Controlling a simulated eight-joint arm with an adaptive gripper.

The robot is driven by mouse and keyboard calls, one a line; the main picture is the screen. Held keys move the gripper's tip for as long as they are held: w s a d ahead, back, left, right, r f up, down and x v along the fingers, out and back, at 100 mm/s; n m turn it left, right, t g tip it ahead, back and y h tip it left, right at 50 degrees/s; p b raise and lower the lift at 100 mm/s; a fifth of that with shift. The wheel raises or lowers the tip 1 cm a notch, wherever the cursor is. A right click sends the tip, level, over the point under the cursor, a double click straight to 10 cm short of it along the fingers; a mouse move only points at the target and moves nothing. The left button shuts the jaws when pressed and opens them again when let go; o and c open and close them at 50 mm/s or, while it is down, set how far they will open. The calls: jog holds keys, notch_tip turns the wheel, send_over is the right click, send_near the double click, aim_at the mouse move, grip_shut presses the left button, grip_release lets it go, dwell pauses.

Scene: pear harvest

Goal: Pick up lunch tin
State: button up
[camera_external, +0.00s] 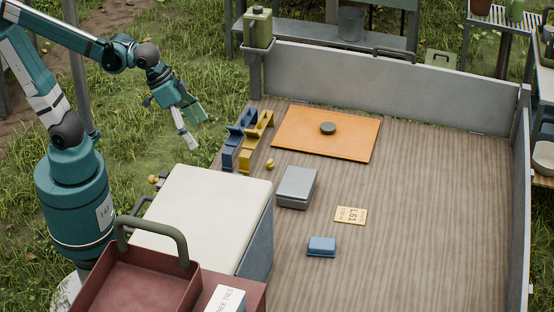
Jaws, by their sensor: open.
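A grey lidded box (297,186), which looks like the lunch tin, lies flat on the wooden deck (420,200), right of the white-topped chest. A smaller blue lidded box (321,246) sits nearer the camera; I cannot rule it out as the tin. My gripper (196,130) is open and empty, its fingers pointing down. It shows up and left of both boxes, off the deck's left edge in the picture, with grass behind it.
An orange mat (354,145) with a dark round disc (328,128) lies at the back. Blue (240,138) and yellow (258,137) holders stand on the left edge. A yellow card (351,215) lies flat; the deck's right side is clear.

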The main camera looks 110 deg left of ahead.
jog(key=w+a+f+n+g, duration=0.2)
jog(key=w+a+f+n, duration=0.15)
jog(key=w+a, duration=0.5)
jog(key=n+g+p, duration=0.2)
jog(key=n+g, duration=0.2)
jog(key=n, duration=0.7)
send_over(297, 180)
jog(key=shift+h, duration=0.3)
jog(key=f, duration=2.9)
jog(key=shift+d, duration=0.25)
jog(key=shift+a+f, duration=0.2)
jog(key=shift+f, duration=0.2)
jog(key=shift+f+b, duration=0.35)
jog(key=shift+f, duration=0.9)
